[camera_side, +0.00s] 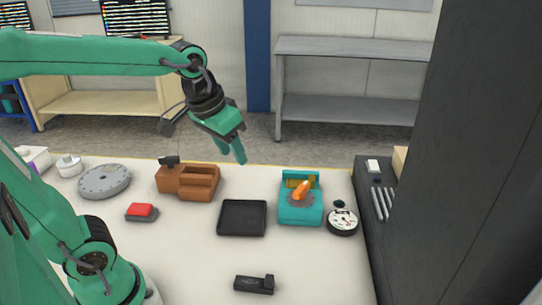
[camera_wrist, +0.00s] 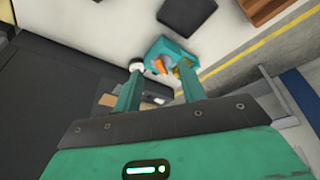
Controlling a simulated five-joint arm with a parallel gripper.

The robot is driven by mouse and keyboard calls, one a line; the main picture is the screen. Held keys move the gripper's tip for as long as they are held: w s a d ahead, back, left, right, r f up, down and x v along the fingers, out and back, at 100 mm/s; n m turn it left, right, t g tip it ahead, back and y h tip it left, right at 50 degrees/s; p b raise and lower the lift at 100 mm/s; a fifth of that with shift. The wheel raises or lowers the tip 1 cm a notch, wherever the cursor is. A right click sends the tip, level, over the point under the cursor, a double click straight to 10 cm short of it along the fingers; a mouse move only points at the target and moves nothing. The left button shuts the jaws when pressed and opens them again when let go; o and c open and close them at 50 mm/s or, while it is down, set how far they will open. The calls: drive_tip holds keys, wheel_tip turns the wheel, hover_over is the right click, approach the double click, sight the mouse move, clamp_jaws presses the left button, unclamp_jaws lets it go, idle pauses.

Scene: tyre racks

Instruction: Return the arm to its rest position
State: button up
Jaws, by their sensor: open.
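My gripper (camera_side: 240,156) is raised over the white table (camera_side: 185,250), near its far edge, with its fingers pointing down. In the wrist view my gripper (camera_wrist: 161,84) shows two green fingers spread apart, with nothing held between them. My green arm reaches in from the left in the side view. The fingers are above and to the left of a teal fixture (camera_side: 300,216) that holds an orange part (camera_side: 301,188). The teal fixture also shows beyond the fingertips in the wrist view (camera_wrist: 164,48).
A black tray (camera_side: 242,218), a brown holder (camera_side: 190,186), a grey disc (camera_side: 104,181), a red-topped block (camera_side: 141,212), a round gauge (camera_side: 343,222) and a black block (camera_side: 254,284) stand on the table. A tall dark panel (camera_side: 470,170) rises at the right. Air around the gripper looks clear.

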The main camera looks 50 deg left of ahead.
drive_tip(key=s+f+m+t, duration=0.1)
drive_tip(key=s+f, duration=0.1)
drive_tip(key=s, duration=0.6)
drive_tip(key=shift+a+f+t, duration=0.15)
drive_tip(key=shift+t, duration=0.15)
idle(1.3)
drive_tip(key=w+r+n+g, duration=0.1)
drive_tip(key=w+n+g, duration=0.15)
drive_tip(key=w, duration=1.25)
drive_tip(key=w+f+g, duration=0.1)
drive_tip(key=w+f, duration=0.2)
drive_tip(key=w, duration=0.1)
drive_tip(key=w+d+f+g, duration=0.1)
drive_tip(key=w+f, duration=0.1)
drive_tip(key=w, duration=0.2)
drive_tip(key=w+f+g, duration=0.1)
drive_tip(key=w+f, duration=0.2)
drive_tip(key=w, duration=0.2)
drive_tip(key=shift+d+f+n, duration=0.2)
drive_tip(key=shift+f+n, duration=0.15)
drive_tip(key=shift+w+f, duration=0.25)
drive_tip(key=shift+f, duration=0.05)
drive_tip(key=shift+f, duration=0.1)
